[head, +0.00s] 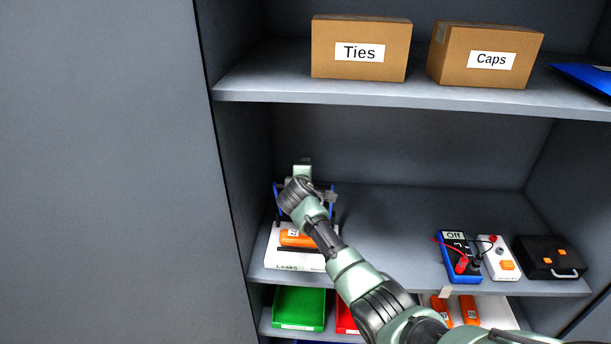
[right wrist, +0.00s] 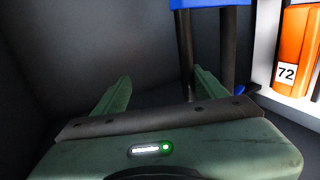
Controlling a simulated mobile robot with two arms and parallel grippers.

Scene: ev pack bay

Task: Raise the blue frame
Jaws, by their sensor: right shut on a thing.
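The blue frame (head: 276,206) is at the left end of the middle shelf, at the back of a white tray marked "Leaks" (head: 283,266). Its blue uprights show on both sides of my right wrist, which hides its middle. In the right wrist view, a blue part of the frame (right wrist: 209,3) with dark posts shows at the top. My right gripper (head: 303,165) is at the frame and shut on it; its fingers (right wrist: 160,92) stand apart, and the exact contact is hard to see. My left gripper is not in view.
Orange "72" block (right wrist: 294,50) sits close by. On the shelf's right are a blue meter (head: 459,257), a white device (head: 497,258) and a black case (head: 549,257). Boxes "Ties" (head: 361,68) and "Caps" (head: 485,72) stand above. Green bin (head: 299,308) is below. The cabinet wall is close left.

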